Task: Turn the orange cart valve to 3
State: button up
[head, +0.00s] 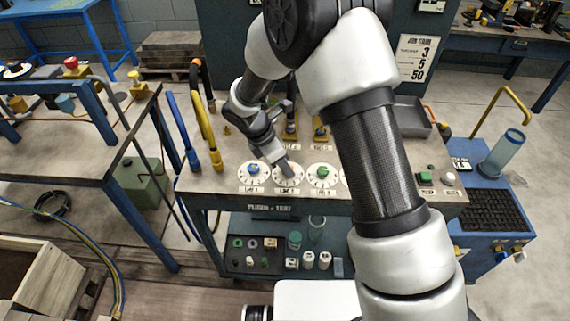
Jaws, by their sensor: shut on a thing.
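The cart top (225,184) carries a row of white round dials along its front edge. The left dial has a blue knob (253,169) and another has a green knob (322,172). My gripper (285,168) points down at the dial between them (288,181) and is shut on its knob. The jaws cover that knob, so its colour and pointer cannot be read. A further dial to the right is mostly hidden by my arm. No orange knob is plainly visible on the dials.
Blue and yellow hoses (205,120) stand at the cart's left. Behind the dials are yellow-handled fittings (320,130). A lower shelf (270,271) holds small parts. A blue unit with a clear cylinder (503,152) stands right.

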jog(key=m, duration=0.2)
jog(key=m+g, duration=0.2)
jog(key=m, duration=0.1)
jog(key=shift+w+a+m+h, duration=0.1)
jog(key=shift+w+m+h, duration=0.2)
jog(key=shift+w, duration=0.05)
jog(key=m+g, duration=0.1)
jog(key=m, duration=0.1)
jog(key=m+g, duration=0.1)
jog(key=m, duration=0.2)
jog(key=shift+w, duration=0.2)
jog(key=shift+m, duration=0.3)
jog(key=shift+y, duration=0.4)
jog(key=o, duration=1)
jog(key=shift+o, duration=0.2)
jog(key=shift+r, duration=0.1)
jog(key=p+v, duration=0.1)
jog(key=v, duration=1.6)
jog(key=shift+w, duration=0.15)
